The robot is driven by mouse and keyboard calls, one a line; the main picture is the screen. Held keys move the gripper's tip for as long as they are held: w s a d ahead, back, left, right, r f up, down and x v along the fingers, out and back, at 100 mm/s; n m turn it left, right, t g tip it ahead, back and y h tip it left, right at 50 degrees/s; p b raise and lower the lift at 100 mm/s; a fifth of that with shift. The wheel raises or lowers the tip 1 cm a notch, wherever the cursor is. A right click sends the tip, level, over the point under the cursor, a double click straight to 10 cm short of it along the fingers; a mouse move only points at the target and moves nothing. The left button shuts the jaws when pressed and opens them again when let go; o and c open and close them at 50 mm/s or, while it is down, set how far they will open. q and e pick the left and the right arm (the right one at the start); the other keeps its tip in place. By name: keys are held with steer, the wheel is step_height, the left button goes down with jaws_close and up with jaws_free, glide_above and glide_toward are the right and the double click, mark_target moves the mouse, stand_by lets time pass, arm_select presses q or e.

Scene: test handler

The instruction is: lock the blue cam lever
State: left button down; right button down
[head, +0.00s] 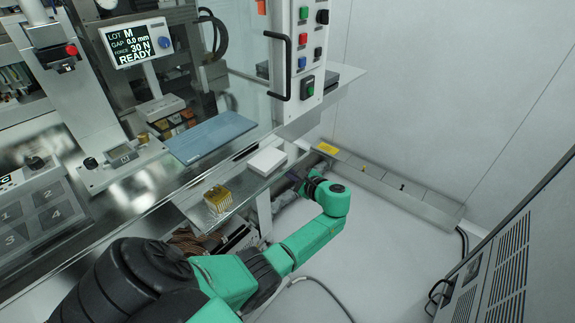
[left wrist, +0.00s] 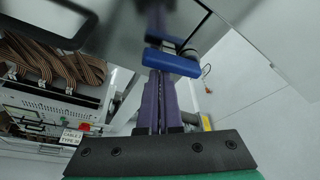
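The blue cam lever (left wrist: 172,62) shows in the left wrist view as a short blue bar. It lies across the picture just beyond my fingertips, under a grey metal surface, beside a round metal pivot. My left gripper (left wrist: 158,76) has two long purple fingers lying side by side with only a thin line between them, so it looks shut and empty. Its tips overlap the lever in the picture; I cannot tell whether they touch. In the head view my left gripper (head: 296,181) is at the shelf's front edge, and the lever is hidden. My right gripper is not in view.
A glass-like shelf (head: 256,183) carries a white box (head: 267,161) and a gold pin block (head: 217,198). A blue-grey plate (head: 210,137) lies behind. Brown ribbon cables (left wrist: 60,62) hang at left in the wrist view. The floor to the right is mostly clear up to a grey cabinet (head: 500,262).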

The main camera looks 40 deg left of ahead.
arm_select(q)
steer(key=shift+s+r, duration=0.15)
steer(key=shift+r, duration=0.25)
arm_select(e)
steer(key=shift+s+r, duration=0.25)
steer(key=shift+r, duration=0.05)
arm_select(q)
steer(key=shift+r+p, duration=0.15)
steer(key=shift+p, duration=0.15)
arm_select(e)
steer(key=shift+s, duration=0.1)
arm_select(q)
steer(key=shift+a, duration=0.1)
